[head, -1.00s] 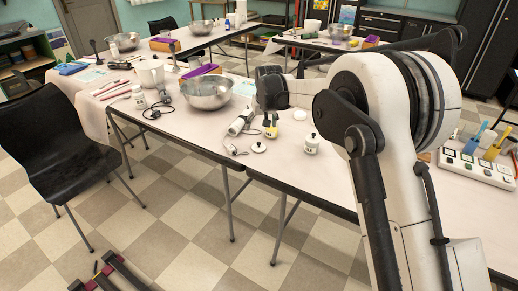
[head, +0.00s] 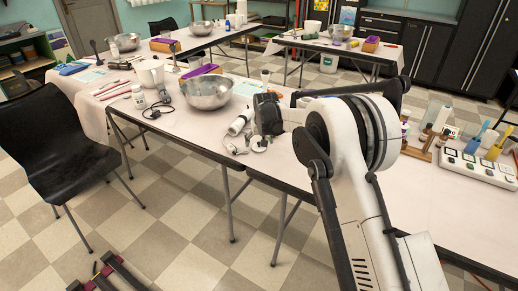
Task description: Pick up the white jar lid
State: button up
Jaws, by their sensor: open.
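The white jar lid (head: 259,149) lies on the near edge of the long table, in the middle of the head view. Only part of it shows under my gripper. My gripper (head: 262,138) points down, over or right beside the lid. Its fingers are small and partly hidden by its dark body, and I see nothing held between them. I cannot tell whether a finger touches the lid. The white jar seen earlier to the right of the lid is now hidden behind my arm.
A large steel bowl (head: 207,92) stands farther left. The table front right of my arm is clear.

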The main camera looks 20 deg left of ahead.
jog(key=shift+x, duration=1.1)
jog(key=shift+c, duration=0.3)
jog(key=c, duration=0.9)
jog(key=shift+o, duration=0.2)
jog(key=shift+r, duration=0.1)
